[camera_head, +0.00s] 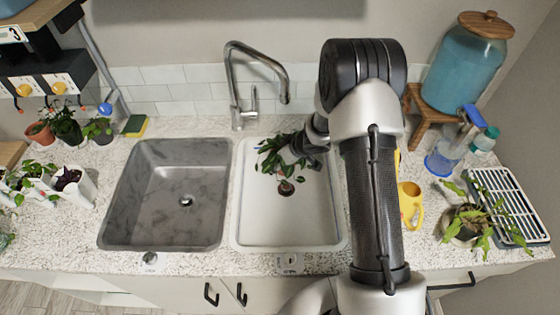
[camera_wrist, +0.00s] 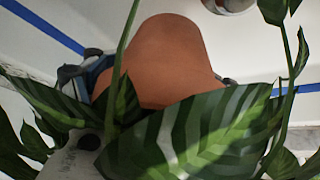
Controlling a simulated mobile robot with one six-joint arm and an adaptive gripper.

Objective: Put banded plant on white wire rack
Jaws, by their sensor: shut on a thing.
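The banded plant (camera_head: 271,150) is over the right white sink basin, its dark green leaves hanging around my gripper (camera_head: 297,157). In the wrist view a large leaf with pale stripes (camera_wrist: 190,140) fills the front, and an orange-brown pot (camera_wrist: 160,60) sits between the fingers. My gripper is shut on the plant's pot; the leaves hide much of the grip. I cannot tell whether the pot touches the basin floor. The white wire rack (camera_head: 497,193) lies on the counter at the far right.
Another potted plant (camera_head: 463,222) stands at the rack's left edge, its leaves reaching over the slats. The faucet (camera_head: 243,90) rises behind the basins.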

